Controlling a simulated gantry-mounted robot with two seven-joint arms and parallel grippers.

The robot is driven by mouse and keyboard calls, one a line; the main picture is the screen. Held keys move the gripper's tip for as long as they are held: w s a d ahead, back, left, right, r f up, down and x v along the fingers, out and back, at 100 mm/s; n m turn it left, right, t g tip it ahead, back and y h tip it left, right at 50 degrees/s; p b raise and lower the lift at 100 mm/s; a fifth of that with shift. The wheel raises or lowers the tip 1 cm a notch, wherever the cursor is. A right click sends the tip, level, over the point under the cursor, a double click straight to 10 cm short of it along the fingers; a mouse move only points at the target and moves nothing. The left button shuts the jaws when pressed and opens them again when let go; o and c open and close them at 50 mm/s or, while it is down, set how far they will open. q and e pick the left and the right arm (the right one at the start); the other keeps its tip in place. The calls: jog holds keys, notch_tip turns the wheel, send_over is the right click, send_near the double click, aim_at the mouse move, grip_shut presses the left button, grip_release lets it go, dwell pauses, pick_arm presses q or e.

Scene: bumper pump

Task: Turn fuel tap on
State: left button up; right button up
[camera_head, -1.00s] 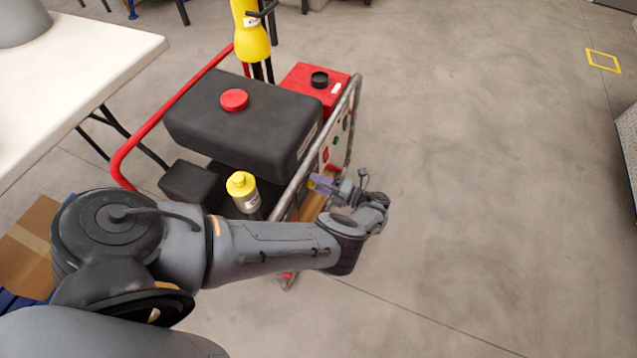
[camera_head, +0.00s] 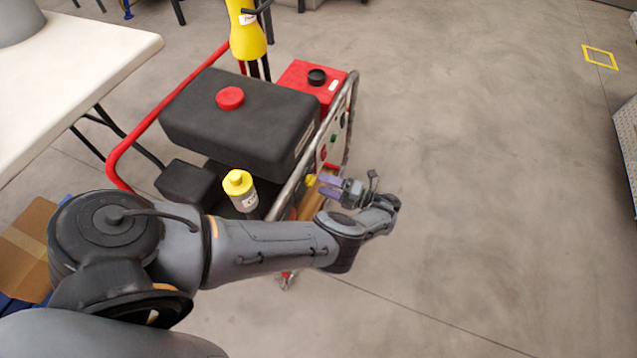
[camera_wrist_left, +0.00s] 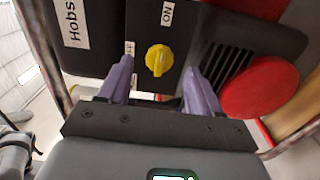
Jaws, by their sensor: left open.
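The fuel tap is a yellow knob (camera_wrist_left: 159,60) on a dark panel in the left wrist view, between an ON label (camera_wrist_left: 167,13) and a partly hidden OFF label (camera_wrist_left: 129,49). In the head view the yellow knob (camera_head: 311,180) shows at the pump unit's side. My left gripper (camera_wrist_left: 160,78) is open, with its two purple fingers either side of the knob's near end and nothing held. In the head view the left gripper (camera_head: 328,186) points at the unit's side. I cannot tell whether the fingers touch the knob. My right gripper is not in view.
The pump unit has a black tank (camera_head: 240,125) inside a red and metal tube frame (camera_head: 124,150). A red round part (camera_wrist_left: 260,88) sits right of the fingers. A white table (camera_head: 90,70) stands at left. The floor right of the unit is clear.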

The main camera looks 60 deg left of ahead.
pick_arm(q)
jog(key=b+v, duration=0.3)
jog(key=v, duration=0.4)
jog(key=shift+w+d, duration=0.1)
jog(key=shift+d, duration=0.05)
dwell(0.3)
